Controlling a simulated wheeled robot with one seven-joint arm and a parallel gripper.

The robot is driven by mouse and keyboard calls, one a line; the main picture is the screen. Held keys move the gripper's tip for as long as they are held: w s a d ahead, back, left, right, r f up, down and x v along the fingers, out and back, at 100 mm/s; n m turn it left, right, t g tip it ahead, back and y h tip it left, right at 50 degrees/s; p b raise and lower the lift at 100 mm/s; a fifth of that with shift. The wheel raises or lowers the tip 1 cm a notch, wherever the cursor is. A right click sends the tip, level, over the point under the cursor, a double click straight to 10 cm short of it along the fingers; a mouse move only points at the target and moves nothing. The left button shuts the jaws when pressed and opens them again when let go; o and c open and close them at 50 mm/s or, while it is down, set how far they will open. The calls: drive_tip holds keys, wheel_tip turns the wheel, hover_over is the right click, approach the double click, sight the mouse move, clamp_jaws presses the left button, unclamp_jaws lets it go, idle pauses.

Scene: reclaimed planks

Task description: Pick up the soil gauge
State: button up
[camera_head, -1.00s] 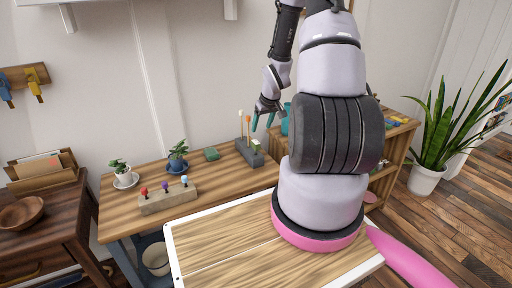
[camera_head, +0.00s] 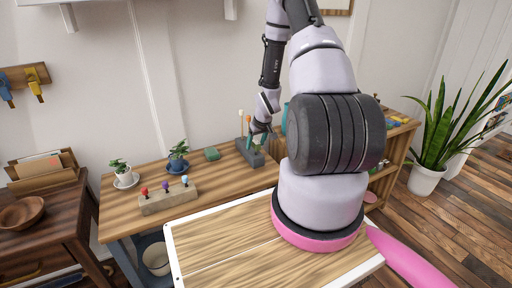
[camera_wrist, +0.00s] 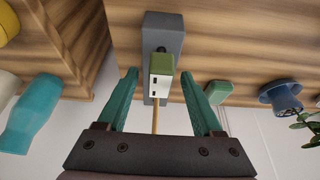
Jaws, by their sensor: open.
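The soil gauge (camera_wrist: 162,78), which I take to be the small block with a green top and a white face with dark slots, stands in a grey holder (camera_wrist: 165,30) on the wooden bench. My gripper (camera_wrist: 159,76) is open, with one teal finger on each side of the gauge and gaps between. In the head view my gripper (camera_head: 256,140) is over the grey holder (camera_head: 254,160) and mostly hides the gauge. A thin tan rod (camera_wrist: 155,120) shows between the fingers in the wrist view.
White-tipped and orange-tipped sticks (camera_head: 248,122) rise from the holder, close to my gripper. A green block (camera_head: 211,154), a blue potted plant (camera_head: 178,164) and a block with coloured knobs (camera_head: 168,199) stand to the left. A teal vessel (camera_wrist: 30,115) is nearby.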

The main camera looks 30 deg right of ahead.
clamp_jaws()
drive_tip(key=shift+r, duration=0.1)
wheel_tip(320, 180, up, 16)
idle(1.3)
